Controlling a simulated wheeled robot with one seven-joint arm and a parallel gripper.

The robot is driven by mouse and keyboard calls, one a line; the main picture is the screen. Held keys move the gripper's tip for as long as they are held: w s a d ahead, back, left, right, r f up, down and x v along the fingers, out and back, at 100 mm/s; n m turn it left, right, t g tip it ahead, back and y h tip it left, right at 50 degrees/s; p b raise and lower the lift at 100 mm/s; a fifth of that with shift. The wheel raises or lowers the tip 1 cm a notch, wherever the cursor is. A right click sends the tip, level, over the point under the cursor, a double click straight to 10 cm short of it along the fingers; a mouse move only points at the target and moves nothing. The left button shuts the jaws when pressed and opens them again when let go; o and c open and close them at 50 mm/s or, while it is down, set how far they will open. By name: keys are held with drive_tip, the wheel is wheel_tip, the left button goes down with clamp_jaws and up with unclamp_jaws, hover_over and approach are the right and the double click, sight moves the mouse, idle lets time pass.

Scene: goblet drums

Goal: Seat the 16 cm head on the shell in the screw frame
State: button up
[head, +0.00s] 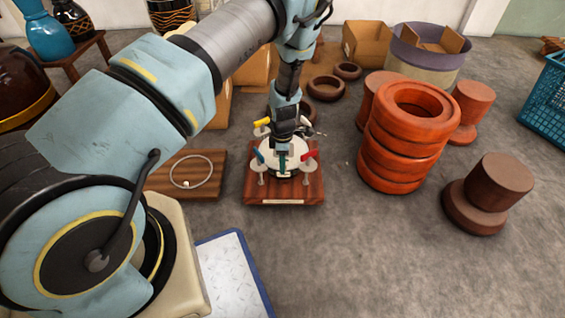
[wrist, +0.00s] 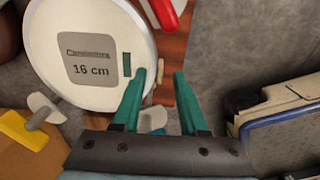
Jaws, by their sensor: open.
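The 16 cm head is a white disc with a grey label and a pale rim. It fills the upper left of the wrist view (wrist: 90,30) and lies in the screw frame in the head view (head: 271,161). The screw frame (head: 284,191) is a wooden base with yellow, red and blue-green handled screws around the disc. The shell is hidden under it, so I cannot tell how flush the disc sits. My gripper (wrist: 160,75) is open, its green fingers at the disc's right edge; it points down over the frame in the head view (head: 282,158).
A wooden board with a pale ring (head: 190,172) lies left of the frame. Stacked orange rings (head: 405,140) and brown drum-shaped blocks (head: 490,192) stand to the right. Cardboard boxes (head: 367,44) and dark rings (head: 326,87) are behind.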

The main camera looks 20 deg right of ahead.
wheel_tip(320, 180, up, 11)
drive_tip(key=p, duration=0.3)
drive_tip(key=shift+f, duration=0.1)
idle(0.4)
drive_tip(key=w+a+r+m+h, duration=0.1)
drive_tip(key=w+a+r+m, duration=0.15)
drive_tip(key=a+r, duration=0.6)
drive_tip(key=w+a+r+m, duration=0.1)
drive_tip(key=a+r+m, duration=0.3)
drive_tip(key=a+r, duration=0.5)
drive_tip(key=s+a+r+m+t, duration=0.1)
drive_tip(key=s+a+r+m, duration=0.3)
drive_tip(key=a+r, duration=0.3)
drive_tip(key=s+a+r+m+t, duration=0.1)
drive_tip(key=s+a+r+m, duration=0.3)
drive_tip(key=a, duration=0.5)
wheel_tip(320, 180, up, 32)
drive_tip(key=p, duration=3)
drive_tip(key=shift+s+y+p, duration=0.3)
drive_tip(key=shift+y, duration=0.1)
